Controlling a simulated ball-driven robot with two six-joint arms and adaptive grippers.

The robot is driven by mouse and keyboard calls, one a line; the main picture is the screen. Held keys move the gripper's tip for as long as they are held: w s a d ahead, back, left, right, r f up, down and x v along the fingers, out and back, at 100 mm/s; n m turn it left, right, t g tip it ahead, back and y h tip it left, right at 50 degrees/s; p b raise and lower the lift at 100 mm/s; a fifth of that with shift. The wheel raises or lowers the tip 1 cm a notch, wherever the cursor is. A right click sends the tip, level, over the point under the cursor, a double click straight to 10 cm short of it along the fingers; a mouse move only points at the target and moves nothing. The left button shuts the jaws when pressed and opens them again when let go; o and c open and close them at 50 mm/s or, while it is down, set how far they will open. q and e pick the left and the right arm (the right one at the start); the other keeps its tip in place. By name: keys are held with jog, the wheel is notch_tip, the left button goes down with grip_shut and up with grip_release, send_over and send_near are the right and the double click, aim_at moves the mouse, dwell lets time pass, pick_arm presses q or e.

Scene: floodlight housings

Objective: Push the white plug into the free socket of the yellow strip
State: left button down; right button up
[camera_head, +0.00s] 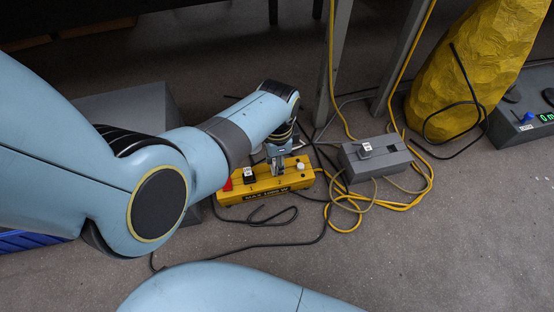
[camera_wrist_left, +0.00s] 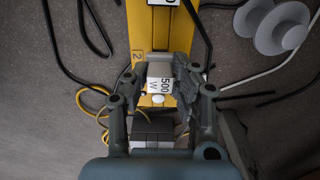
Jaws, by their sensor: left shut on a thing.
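The yellow strip (camera_head: 291,183) lies on the floor under my left gripper (camera_head: 277,164). A black plug (camera_head: 249,178) with a white label sits in it towards its left end, beside a red part. My left gripper, pointing down, is shut on the white plug (camera_wrist_left: 160,70), which carries a "500 W" label and shows between the fingers in the left wrist view. The plug is over the strip's middle; I cannot tell whether it touches the strip. The socket beneath it is hidden. A small white round part (camera_head: 300,167) is at the strip's right end. My right gripper is out of view.
A grey box (camera_head: 391,160) with a labelled grey plug stands to the right, among loose yellow cables (camera_head: 352,205). A black cable (camera_head: 285,243) loops in front of the strip. Metal legs (camera_head: 334,70) stand behind. A large yellow sack (camera_head: 480,70) is at the right.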

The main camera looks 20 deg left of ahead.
pick_arm(q)
jog(key=shift+f+b, duration=0.45)
jog(key=shift+f, duration=0.45)
jog(key=c, duration=1)
grip_release()
